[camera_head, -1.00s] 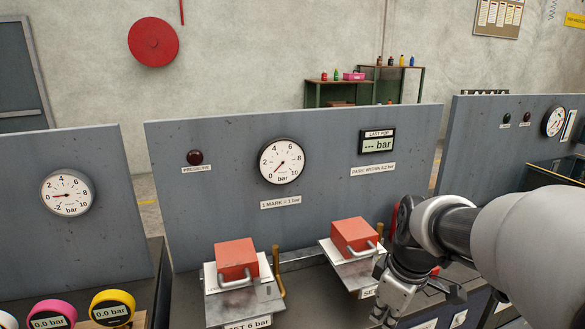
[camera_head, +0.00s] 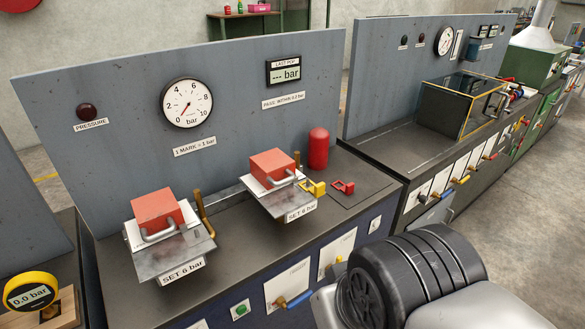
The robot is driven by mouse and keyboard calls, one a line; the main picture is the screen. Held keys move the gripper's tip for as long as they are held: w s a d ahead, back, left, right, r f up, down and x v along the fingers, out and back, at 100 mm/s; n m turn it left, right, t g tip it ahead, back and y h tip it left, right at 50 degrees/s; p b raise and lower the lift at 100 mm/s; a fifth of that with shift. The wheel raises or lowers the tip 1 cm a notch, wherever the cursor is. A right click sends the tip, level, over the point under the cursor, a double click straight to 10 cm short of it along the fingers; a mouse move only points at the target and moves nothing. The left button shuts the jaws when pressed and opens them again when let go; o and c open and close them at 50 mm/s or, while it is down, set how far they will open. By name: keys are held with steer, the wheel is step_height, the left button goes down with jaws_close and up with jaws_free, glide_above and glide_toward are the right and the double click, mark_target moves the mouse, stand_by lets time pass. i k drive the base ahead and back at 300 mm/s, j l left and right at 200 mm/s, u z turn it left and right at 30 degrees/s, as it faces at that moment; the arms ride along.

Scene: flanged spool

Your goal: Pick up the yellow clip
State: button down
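The yellow clip (camera_head: 313,189) lies on the dark bench top (camera_head: 240,238), just right of the right-hand red block unit. A red clip (camera_head: 342,187) lies close to its right. My arm fills the lower right of the head view, with a black ribbed joint in front of the bench. My gripper does not show in this frame.
Two red blocks (camera_head: 158,207) (camera_head: 272,165) with grey handles sit on metal plates labelled SET 6 bar. A red cylinder (camera_head: 318,149) stands behind the clips. A grey gauge panel (camera_head: 240,90) backs the bench. Bare bench lies right of the clips.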

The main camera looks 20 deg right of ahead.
mark_target(317, 190)
steer(key=i+l, duration=0.35)
steer(key=l, duration=0.15)
steer(key=i+l, duration=0.35)
steer(key=l, duration=0.15)
steer(key=i+l, duration=0.35)
steer(key=l, duration=0.15)
steer(key=u, duration=0.05)
